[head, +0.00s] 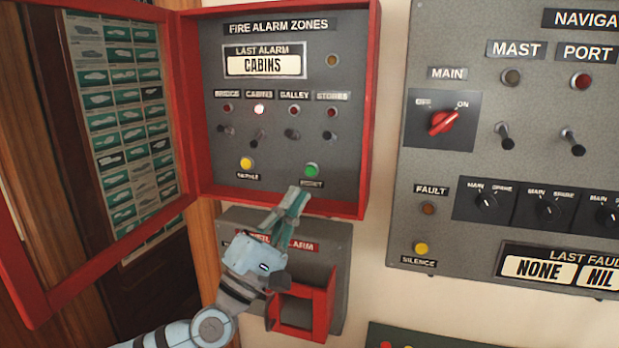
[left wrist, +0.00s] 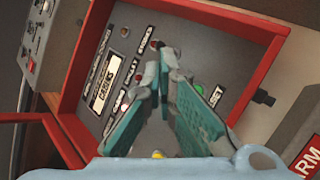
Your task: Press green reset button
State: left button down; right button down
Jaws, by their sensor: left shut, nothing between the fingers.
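The green reset button (head: 312,170) sits at the lower right of the grey fire alarm panel (head: 350,120), above a RESET label. In the left wrist view the green button (left wrist: 198,88) shows just right of the fingers. My left gripper (head: 298,192) is shut and empty. Its tips are just below and left of the green button in the head view. They look close to the panel, and I cannot tell the exact gap. In the left wrist view the gripper's fingertips (left wrist: 167,55) meet. My right gripper is out of view.
The panel's red door (head: 182,100) stands open at the left. The yellow button (head: 246,163) is left of the green one. The CABINS lamp (head: 259,109) is lit. A grey alarm box (head: 343,240) with a red frame (head: 325,300) is below. A navigation panel (head: 400,200) is right.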

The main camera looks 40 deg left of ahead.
aim_at(311, 171)
pick_arm(q)
jog(key=shift+w+a, duration=0.1)
jog(key=shift+a, duration=0.05)
jog(key=shift+w+a+b, duration=0.45)
jog(key=shift+w+b, duration=0.25)
jog(key=shift+w, duration=0.65)
jog(key=shift+w+a+b, duration=0.5)
jog(key=shift+w+b, duration=0.15)
jog(key=shift+w, duration=0.7)
jog(key=shift+w+a+b, duration=0.45)
jog(key=shift+w+b, duration=0.25)
jog(key=shift+w, duration=0.65)
jog(key=shift+w, duration=0.1)
jog(key=shift+w+a, duration=0.1)
jog(key=shift+w, duration=0.2)
